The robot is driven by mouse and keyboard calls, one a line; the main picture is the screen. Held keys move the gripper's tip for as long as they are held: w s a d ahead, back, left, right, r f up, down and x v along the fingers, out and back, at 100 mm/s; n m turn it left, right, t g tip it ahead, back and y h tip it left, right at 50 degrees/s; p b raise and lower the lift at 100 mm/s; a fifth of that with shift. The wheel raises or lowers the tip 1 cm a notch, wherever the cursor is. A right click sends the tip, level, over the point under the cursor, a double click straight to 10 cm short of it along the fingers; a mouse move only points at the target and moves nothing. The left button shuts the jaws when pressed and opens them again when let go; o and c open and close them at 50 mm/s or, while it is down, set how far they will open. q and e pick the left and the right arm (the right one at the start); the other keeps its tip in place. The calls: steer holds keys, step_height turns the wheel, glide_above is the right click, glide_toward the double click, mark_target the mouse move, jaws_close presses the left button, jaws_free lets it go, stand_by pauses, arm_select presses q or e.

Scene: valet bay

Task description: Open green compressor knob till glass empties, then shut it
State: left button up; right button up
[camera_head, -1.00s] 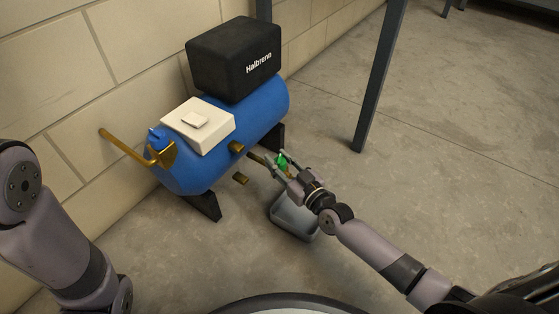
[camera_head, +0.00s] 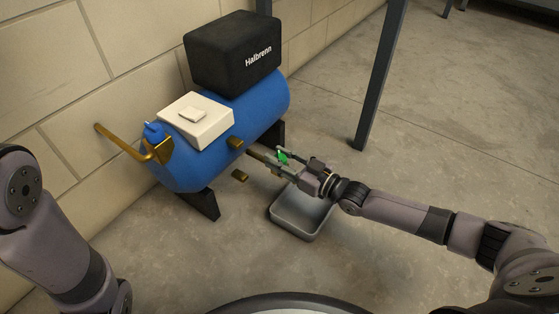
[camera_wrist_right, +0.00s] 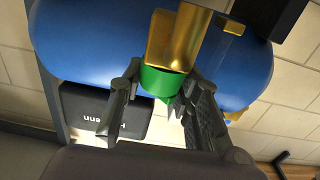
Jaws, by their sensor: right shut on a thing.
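The green knob (camera_head: 283,156) is at the end of a brass pipe at the front of the blue compressor tank (camera_head: 262,114). My right gripper (camera_head: 281,162) is shut on the knob, with its arm coming in from the right. In the right wrist view, the green knob (camera_wrist_right: 162,82) sits between the two fingers under a brass body (camera_wrist_right: 172,42). The fingers hide part of it in the head view. I cannot make out a glass or its level. My left arm shows at the left edge, its gripper out of view.
A grey tray (camera_head: 299,234) stands on the floor below my right gripper. Brass stubs (camera_head: 240,175) and a bent brass pipe (camera_head: 125,143) stick out from the tank. A dark post (camera_head: 379,75) stands behind. The floor to the right is clear.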

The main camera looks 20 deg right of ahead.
steer(key=n+g+y, duration=0.3)
steer(key=g+y, duration=0.1)
steer(key=shift+w+d+n, duration=0.15)
steer(key=shift+w+n, duration=0.05)
steer(key=shift+n, duration=0.2)
steer(key=n+g+y, duration=0.1)
steer(key=n+g, duration=0.1)
steer(key=g, duration=0.1)
steer(key=shift+g+y, duration=0.3)
steer(key=shift+y, duration=0.1)
steer(key=shift+s+n+g+y+b, duration=0.1)
steer(key=shift+n+g+y+b, duration=0.35)
steer(key=shift+n+g, duration=1.3)
steer(key=shift+g+y, duration=0.25)
steer(key=shift+g, duration=0.5)
steer(key=o, duration=1.2)
steer(key=d, duration=0.7)
steer(key=shift+s, duration=0.45)
